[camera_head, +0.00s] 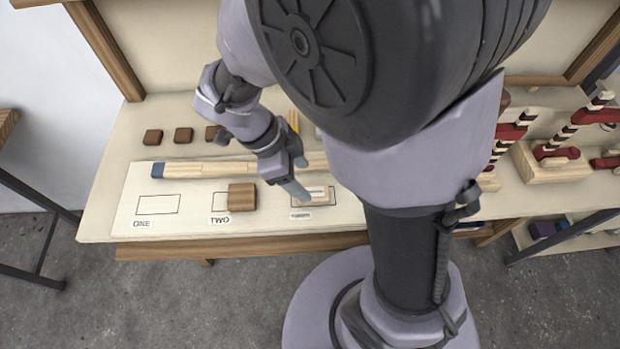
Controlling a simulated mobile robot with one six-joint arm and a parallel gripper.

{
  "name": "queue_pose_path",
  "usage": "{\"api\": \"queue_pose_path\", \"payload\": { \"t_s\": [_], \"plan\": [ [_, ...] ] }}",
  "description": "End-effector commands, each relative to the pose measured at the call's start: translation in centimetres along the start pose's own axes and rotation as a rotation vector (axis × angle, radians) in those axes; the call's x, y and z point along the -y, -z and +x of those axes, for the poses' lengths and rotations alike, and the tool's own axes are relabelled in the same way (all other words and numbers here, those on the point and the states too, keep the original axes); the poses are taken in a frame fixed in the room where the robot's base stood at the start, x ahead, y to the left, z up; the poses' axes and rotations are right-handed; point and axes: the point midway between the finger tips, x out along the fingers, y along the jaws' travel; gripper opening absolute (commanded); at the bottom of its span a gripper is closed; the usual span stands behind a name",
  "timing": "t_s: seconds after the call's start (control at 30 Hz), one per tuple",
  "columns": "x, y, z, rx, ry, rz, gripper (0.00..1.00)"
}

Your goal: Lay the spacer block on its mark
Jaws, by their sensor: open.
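A white sheet (189,212) on the bench bears outlined marks. The mark over "ONE" (158,205) is empty. A brown wooden block (242,197) stands beside and partly over the mark labelled "TWO" (219,203). A pale, flat block (316,194) lies at a third outlined mark (328,203), whose label is too blurred to read. I cannot tell for certain which block is the spacer block. My gripper (296,182) is open, pointing down close to the pale block's left end. I cannot tell whether it touches it. My arm hides the bench to the right.
A long wooden bar with a blue end (190,169) lies behind the marks. Several small dark blocks, such as this one (153,136), stand along the back. The bench's front left is clear.

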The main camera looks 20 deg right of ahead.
Motion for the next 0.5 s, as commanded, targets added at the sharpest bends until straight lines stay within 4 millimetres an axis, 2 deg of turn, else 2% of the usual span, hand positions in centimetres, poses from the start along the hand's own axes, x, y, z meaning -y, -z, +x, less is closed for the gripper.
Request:
{"api": "queue_pose_path", "payload": {
  "t_s": [0.03, 0.1, 0.33, 0.43, 0.5],
  "plan": [
    [0.1, 0.2, -1.9, 0.002, 0.004, -0.001, 0.62],
    [0.1, 0.1, -3.5, 0.002, 0.003, 0.0, 0.62],
    [-0.2, 0.5, -6.4, 0.03, 0.003, -0.04, 0.62],
    [-1.5, 2.4, -8.6, 0.168, 0.05, -0.261, 0.62],
    [-3.0, 4.0, -10.6, 0.288, 0.16, -0.504, 0.62]
  ]
}}
